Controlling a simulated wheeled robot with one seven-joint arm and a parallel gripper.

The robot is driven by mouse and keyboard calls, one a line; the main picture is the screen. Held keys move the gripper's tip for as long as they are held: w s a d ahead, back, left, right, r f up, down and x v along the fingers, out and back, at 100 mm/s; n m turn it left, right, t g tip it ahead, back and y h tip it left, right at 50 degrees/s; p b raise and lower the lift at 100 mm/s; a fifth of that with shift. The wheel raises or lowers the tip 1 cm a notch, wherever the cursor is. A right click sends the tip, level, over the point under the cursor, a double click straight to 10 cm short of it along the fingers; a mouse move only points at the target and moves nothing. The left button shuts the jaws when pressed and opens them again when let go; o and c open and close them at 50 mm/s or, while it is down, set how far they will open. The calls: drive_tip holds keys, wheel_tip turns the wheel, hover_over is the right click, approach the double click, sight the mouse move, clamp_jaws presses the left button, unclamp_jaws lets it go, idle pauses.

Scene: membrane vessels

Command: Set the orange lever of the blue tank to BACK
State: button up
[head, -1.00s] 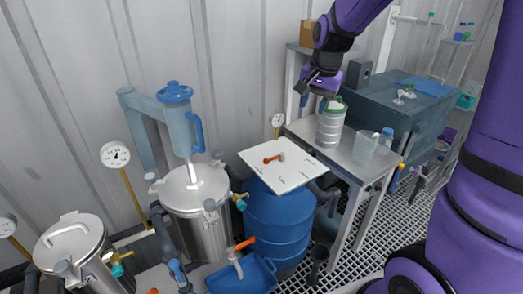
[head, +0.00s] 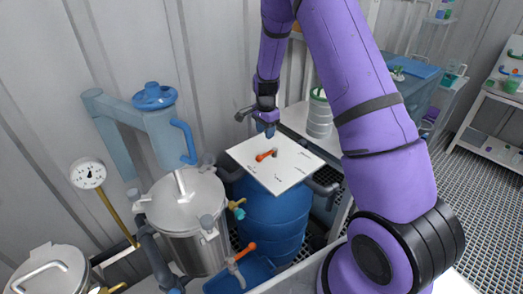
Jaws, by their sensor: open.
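The blue tank (head: 274,222) stands at the centre of the head view, with a white square panel (head: 291,176) on top. A small orange lever (head: 265,155) sits on a grey pivot on this panel, its orange end toward the left. The panel has dark markings around it, too small to read. My gripper (head: 262,130) is above the back edge of the panel, pointing down, open and empty. It is behind the lever in the picture and appears apart from it.
A steel vessel (head: 190,245) with a lid and a blue-handled column stands left of the tank. Another orange-handled valve (head: 243,250) is in front, over a blue tray.

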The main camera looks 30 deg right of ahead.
sight(265, 155)
wheel_tip(265, 155, down, 10)
drive_tip(key=shift+f, duration=0.1)
idle(0.4)
clamp_jaws()
